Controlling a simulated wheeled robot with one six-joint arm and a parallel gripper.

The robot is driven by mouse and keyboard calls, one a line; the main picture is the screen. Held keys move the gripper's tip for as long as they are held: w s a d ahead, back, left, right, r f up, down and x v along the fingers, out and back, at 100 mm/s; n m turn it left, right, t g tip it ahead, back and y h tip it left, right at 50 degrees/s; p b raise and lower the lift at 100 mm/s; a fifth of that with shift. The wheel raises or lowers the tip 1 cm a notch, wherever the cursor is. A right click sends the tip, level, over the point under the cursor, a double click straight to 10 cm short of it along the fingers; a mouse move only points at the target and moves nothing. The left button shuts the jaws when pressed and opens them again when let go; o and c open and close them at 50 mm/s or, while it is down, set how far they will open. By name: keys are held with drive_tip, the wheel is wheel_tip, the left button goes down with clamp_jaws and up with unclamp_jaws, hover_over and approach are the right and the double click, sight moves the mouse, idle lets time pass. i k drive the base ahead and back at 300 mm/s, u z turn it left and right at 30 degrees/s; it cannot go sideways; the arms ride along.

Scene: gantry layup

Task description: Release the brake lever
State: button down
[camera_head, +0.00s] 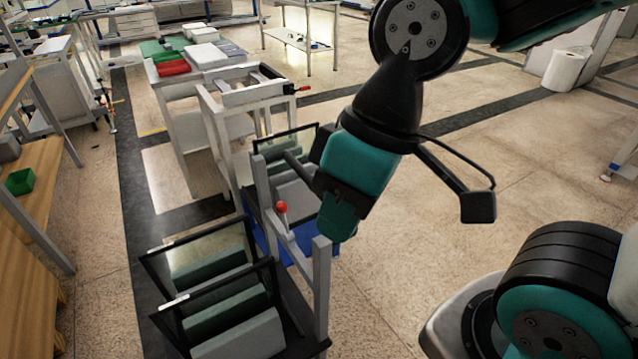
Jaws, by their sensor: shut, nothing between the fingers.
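A short lever with a red ball knob (281,208) stands up between the grey posts of the cart frame (321,285) in the middle of the view; it looks like the brake lever. My gripper (338,222) is teal and black, points down and sits just right of the red knob. It appears apart from the knob, though the depth between them is hard to judge. It is shut and empty. Its fingertips are partly hidden by its own body.
Black-framed racks with grey-green slabs (238,339) fill the cart's near end. A bench with a red-tipped handle (302,88) stands behind. A wooden bench (38,285) with a green bin (20,181) is at left. The floor (480,180) to the right is open.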

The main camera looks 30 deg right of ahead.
sight(282, 207)
drive_tip(key=z, duration=1.75)
drive_tip(key=i, duration=2.35)
drive_tip(key=u, duration=3.75)
drive_tip(key=i, duration=0.45)
drive_tip(key=z, duration=0.05)
